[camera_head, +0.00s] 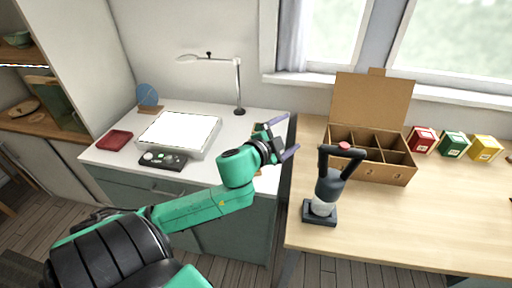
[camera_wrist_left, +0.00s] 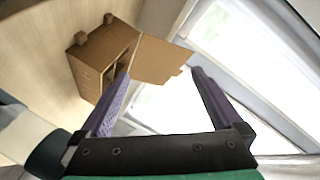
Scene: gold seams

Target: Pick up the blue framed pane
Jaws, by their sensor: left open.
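A round blue pane (camera_head: 147,95) stands upright in a small wooden stand (camera_head: 151,109) at the back left of the white counter. It is the only blue pane-like thing I can see; its frame is too small to make out. My left gripper (camera_head: 285,137) is open and empty above the right end of the white counter, well to the right of the pane. In the left wrist view, the left gripper's two purple fingers (camera_wrist_left: 160,73) are spread apart with nothing between them. The pane is not in that view. My right gripper is not in view.
The white counter (camera_head: 222,168) holds a light panel (camera_head: 180,133), a black control box (camera_head: 163,160), a red tray (camera_head: 115,140) and a lamp (camera_head: 239,88). The wooden table (camera_head: 375,225) holds an open divided cardboard box (camera_head: 372,98), a dark device (camera_head: 328,188) and small coloured boxes (camera_head: 454,145).

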